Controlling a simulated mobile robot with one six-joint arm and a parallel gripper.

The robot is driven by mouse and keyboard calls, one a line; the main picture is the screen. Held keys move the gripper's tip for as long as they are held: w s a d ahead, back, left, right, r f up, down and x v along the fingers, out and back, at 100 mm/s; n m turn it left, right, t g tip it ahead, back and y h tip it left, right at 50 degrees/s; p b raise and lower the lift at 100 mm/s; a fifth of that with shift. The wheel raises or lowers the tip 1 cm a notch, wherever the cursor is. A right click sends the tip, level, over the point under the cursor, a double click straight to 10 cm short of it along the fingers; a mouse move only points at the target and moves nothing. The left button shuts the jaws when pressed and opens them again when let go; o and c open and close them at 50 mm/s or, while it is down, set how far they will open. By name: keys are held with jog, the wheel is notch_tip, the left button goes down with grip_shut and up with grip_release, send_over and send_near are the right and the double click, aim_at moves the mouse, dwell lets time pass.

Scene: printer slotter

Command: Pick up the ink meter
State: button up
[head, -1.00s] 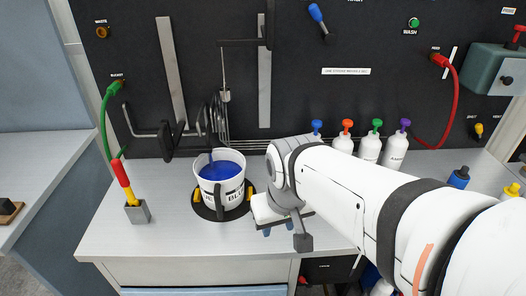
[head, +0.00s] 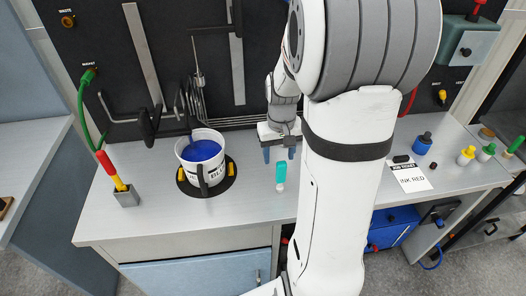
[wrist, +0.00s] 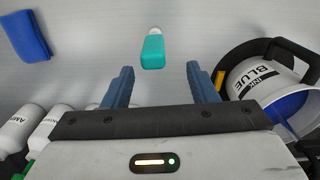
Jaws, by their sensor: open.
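A small teal device with a pale end, which looks like the ink meter (head: 281,174), lies on the grey counter right of the ink bucket. In the wrist view the ink meter (wrist: 153,50) lies just beyond the fingertips, roughly centred between them. My gripper (head: 278,154) is open and empty, its blue fingers pointing down behind the meter in the head view. The wrist view shows both fingers (wrist: 160,72) spread apart, not touching the meter.
A white bucket of blue ink (head: 201,173) stands left of the meter on a black round base. White bottles (wrist: 18,125) and a blue cloth (wrist: 28,36) show in the wrist view. A grey holder (head: 126,198) stands at left. An ink red card (head: 410,180) lies at right.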

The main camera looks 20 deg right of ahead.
aim_at(280, 172)
jog(key=shift+w+d+f, duration=0.15)
jog(key=shift+d+f, duration=0.1)
jog(key=shift+f, duration=0.35)
jog(key=f, duration=0.2)
jog(key=f+p, duration=0.1)
jog(key=f, duration=0.4)
jog(key=shift+s+d, duration=0.1)
jog(key=shift+s, duration=0.15)
jog(key=c, duration=1.1)
